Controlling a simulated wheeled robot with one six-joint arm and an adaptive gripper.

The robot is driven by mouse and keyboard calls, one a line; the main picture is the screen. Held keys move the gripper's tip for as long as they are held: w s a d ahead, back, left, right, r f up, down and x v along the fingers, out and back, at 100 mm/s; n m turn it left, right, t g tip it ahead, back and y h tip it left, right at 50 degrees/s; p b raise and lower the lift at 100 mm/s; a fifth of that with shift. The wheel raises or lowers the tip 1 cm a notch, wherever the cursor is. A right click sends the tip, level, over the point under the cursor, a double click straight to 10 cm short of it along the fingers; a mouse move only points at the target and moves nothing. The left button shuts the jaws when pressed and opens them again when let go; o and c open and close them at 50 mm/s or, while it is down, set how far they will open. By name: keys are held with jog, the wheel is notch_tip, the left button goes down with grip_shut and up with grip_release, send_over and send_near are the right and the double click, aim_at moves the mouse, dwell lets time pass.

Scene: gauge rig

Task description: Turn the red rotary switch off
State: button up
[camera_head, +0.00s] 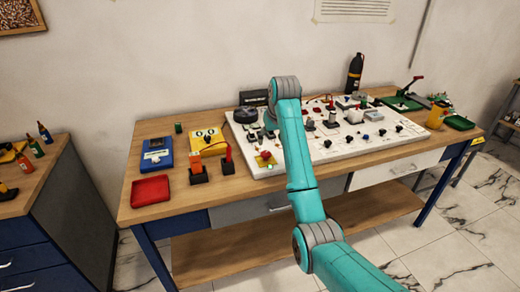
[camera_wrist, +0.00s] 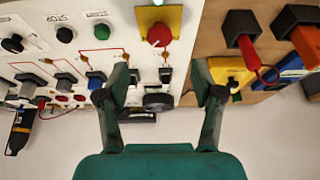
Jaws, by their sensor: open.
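A white panel (camera_head: 345,145) with switches and knobs stands on the wooden table. A red knob on a yellow square plate (camera_wrist: 160,34) is at the upper middle of the wrist view, beyond my fingertips. It appears to be the red rotary switch; its exact setting cannot be read. In the head view the red knob (camera_head: 266,155) is at the panel's left front, just left of my arm. My gripper (camera_wrist: 160,78) is open and empty, its fingers apart over the panel's edge and not touching the red knob. In the head view my arm hides part of the panel.
Close by are a black round dial (camera_wrist: 158,101), a green button (camera_wrist: 64,34) and several toggles. Two black sockets (camera_head: 198,175) with orange and red parts stand left of the panel. A red tray (camera_head: 150,190) lies further left. A dark bottle (camera_head: 354,73) stands behind.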

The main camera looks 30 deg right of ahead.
aim_at(266, 153)
jog(key=x, duration=1)
jog(key=shift+w+d, duration=0.15)
jog(key=shift+w, duration=0.15)
jog(key=shift+c, duration=0.2)
jog(key=c, duration=1.1)
